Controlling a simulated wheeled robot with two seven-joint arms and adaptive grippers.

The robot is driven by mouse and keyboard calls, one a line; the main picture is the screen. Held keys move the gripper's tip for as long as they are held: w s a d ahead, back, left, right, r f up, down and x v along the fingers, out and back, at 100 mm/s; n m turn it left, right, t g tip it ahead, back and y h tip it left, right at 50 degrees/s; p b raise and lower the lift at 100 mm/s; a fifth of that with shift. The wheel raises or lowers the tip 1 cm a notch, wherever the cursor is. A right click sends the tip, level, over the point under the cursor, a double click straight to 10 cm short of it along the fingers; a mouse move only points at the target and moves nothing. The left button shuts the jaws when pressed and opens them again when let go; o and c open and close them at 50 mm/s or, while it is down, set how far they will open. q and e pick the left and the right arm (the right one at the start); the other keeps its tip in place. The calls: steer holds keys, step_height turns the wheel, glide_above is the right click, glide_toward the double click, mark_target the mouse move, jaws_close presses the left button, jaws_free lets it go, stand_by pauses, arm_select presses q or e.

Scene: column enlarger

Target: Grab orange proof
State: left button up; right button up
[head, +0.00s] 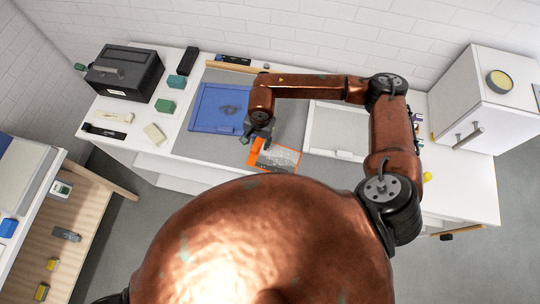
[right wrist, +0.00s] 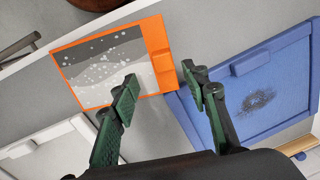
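The orange proof (head: 280,158) lies flat on the grey middle of the bench in the head view. It has an orange frame and a grey speckled picture. In the right wrist view the orange proof (right wrist: 105,62) shows a raised orange block along one side. My right gripper (head: 259,133) is over its edge in the head view. In the right wrist view my right gripper (right wrist: 163,88) has its green fingers wide apart, with nothing between them. The raised block appears just beyond the fingertips. I cannot tell any contact. My left gripper is not in view.
A blue panel (head: 216,108) lies left of the proof and a white panel (head: 338,130) right of it. A black box (head: 125,72) and small green blocks stand at the left. A white cabinet (head: 480,100) stands at the right end. The wall is behind.

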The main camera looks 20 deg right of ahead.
mark_target(255, 148)
steer(key=f, duration=0.1)
steer(key=f+p, duration=0.1)
steer(key=f, duration=0.1)
steer(key=a+f+p, duration=0.1)
steer(key=f, duration=0.1)
steer(key=shift+w, duration=0.25)
steer(key=shift+f, duration=0.6)
steer(key=shift+c, duration=0.7)
jaws_close()
